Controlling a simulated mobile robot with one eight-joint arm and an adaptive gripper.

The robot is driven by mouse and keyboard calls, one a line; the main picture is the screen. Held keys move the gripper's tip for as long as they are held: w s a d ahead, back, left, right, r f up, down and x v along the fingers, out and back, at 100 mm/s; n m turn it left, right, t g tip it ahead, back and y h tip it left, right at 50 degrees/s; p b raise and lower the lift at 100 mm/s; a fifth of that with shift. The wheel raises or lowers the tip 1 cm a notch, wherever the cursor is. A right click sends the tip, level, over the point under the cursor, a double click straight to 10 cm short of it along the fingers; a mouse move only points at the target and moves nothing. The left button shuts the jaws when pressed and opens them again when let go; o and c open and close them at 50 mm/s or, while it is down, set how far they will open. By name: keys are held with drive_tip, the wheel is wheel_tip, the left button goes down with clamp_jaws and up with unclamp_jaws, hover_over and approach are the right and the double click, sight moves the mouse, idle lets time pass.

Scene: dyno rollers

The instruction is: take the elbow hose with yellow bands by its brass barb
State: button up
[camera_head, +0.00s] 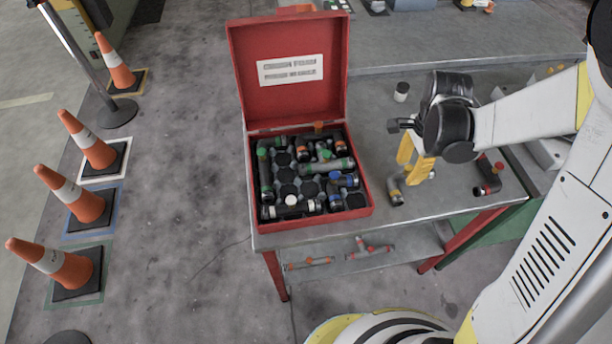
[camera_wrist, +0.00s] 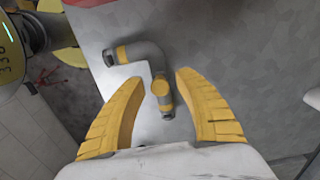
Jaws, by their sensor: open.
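The elbow hose with yellow bands (camera_head: 396,198) lies on the grey bench, partly hidden by my gripper in the head view. In the wrist view the hose (camera_wrist: 150,57) is a grey bent tube with dark ends and a yellow band near its left end. A round yellow-gold piece (camera_wrist: 160,87), possibly the brass barb, shows on its lower leg. My gripper (camera_head: 408,172) is open, pointing down over the hose. In the wrist view its yellow fingers (camera_wrist: 159,78) stand either side of the lower leg. I cannot tell whether they touch it.
An open red case (camera_head: 372,200) holding several banded hoses stands left of the gripper. A red-banded elbow piece (camera_head: 488,186) lies to the right. A small white-sided jar (camera_head: 401,92) stands behind. Red-ended pieces (camera_head: 368,250) lie on the lower shelf. Cones (camera_head: 75,200) line the floor at left.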

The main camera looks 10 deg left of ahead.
clamp_jaws()
drive_tip(key=shift+r, duration=0.15)
drive_tip(key=shift+r+p, duration=2.6)
drive_tip(key=shift+r, duration=0.85)
